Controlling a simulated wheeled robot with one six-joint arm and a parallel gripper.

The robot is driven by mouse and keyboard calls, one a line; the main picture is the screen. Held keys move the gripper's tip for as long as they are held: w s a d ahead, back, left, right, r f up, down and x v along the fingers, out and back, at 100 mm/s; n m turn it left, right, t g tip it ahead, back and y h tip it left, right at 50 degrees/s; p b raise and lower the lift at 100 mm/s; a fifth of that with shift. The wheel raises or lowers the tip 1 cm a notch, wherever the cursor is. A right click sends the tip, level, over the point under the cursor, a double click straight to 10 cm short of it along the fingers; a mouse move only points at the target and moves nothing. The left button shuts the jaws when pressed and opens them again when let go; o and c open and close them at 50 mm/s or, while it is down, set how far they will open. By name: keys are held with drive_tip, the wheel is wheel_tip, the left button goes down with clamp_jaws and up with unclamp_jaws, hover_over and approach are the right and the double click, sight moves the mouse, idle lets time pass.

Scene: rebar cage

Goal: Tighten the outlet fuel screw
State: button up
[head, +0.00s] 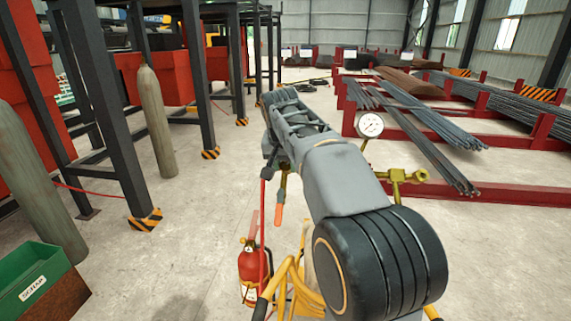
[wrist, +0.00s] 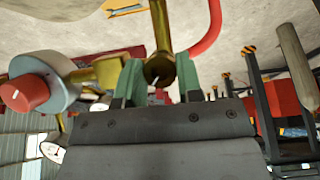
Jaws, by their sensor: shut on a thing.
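In the wrist view, my gripper (wrist: 159,78) has its two green fingertips on either side of a brass fitting (wrist: 159,66), and is shut on it. This looks like the outlet fuel screw, though the frames do not name it. A brass stem rises from it to the top edge, and a red hose (wrist: 208,32) passes close by. To the left, a brass body (wrist: 108,72) joins a grey-blue round housing with a red knob (wrist: 24,93). In the head view my arm hides the gripper; a brass valve (head: 398,178) and a white gauge (head: 370,125) show right of it.
A red fire extinguisher (head: 254,270) stands beside a yellow frame (head: 297,275), below my arm. Grey cylinders (head: 156,122) and a green scrap bin (head: 31,277) are at left. Red racks hold rebar (head: 425,125) at right. Open concrete floor lies between.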

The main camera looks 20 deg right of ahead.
drive_tip(key=shift+m, duration=0.3)
drive_tip(key=shift+s+d+f+m+t+y+b, duration=0.1)
drive_tip(key=shift+m+t+y+b, duration=0.5)
drive_tip(key=shift+m+b, duration=0.45)
drive_tip(key=m+t+y+b, duration=0.1)
drive_tip(key=m+t+b, duration=0.1)
drive_tip(key=m, duration=0.2)
drive_tip(key=m+b, duration=0.1)
drive_tip(key=m+t+b, duration=0.1)
drive_tip(key=m, duration=0.1)
drive_tip(key=shift+s+f+t+y, duration=0.1)
drive_tip(key=shift+t+y, duration=0.2)
drive_tip(key=shift+m+t+b, duration=0.9)
drive_tip(key=shift+m+b, duration=0.2)
drive_tip(key=shift+m, duration=0.85)
drive_tip(key=o, duration=0.9)
